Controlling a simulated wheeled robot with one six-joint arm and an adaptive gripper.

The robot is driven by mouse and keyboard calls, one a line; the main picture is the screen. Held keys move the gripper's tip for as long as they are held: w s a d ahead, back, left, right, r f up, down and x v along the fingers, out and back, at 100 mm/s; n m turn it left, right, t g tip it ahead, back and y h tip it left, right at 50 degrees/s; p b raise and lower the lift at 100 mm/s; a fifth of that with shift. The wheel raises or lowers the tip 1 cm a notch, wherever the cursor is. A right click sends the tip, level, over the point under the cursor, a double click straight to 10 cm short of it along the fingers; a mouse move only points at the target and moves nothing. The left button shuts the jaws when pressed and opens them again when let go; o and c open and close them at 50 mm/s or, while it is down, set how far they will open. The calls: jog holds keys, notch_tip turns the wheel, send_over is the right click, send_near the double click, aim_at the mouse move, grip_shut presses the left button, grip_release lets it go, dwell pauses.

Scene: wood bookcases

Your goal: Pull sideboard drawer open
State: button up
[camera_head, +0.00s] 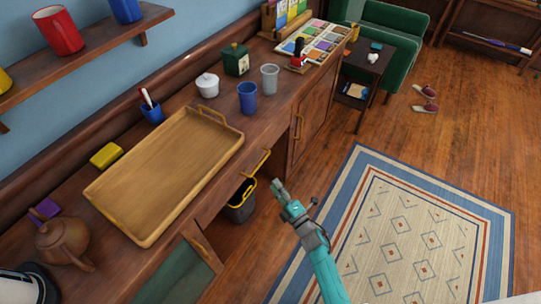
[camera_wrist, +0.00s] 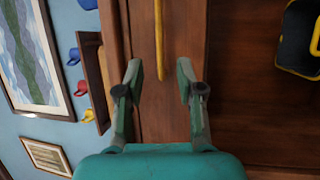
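The brown wooden sideboard (camera_head: 225,180) runs along the wall. Its drawer (camera_head: 236,186) has a yellow bar handle (camera_head: 261,163) on the front, below the top's edge. In the wrist view the drawer front (camera_wrist: 145,110) fills the middle, and the handle (camera_wrist: 159,40) reaches down between the two fingertips in the picture, with a gap on each side. My gripper (camera_head: 278,187) is just in front of the handle at the end of the teal arm. In the wrist view my gripper (camera_wrist: 158,72) has its fingers apart, holding nothing. The drawer looks closed.
A black and yellow bin (camera_head: 241,205) stands in the open space under the drawer. A wooden tray (camera_head: 165,175), a blue cup (camera_head: 247,98) and a grey cup (camera_head: 270,79) stand on top.

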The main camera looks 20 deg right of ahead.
aim_at(261, 163)
jog(key=x, duration=1.1)
jog(key=shift+d, duration=0.2)
jog(key=shift+r, duration=0.1)
grip_shut()
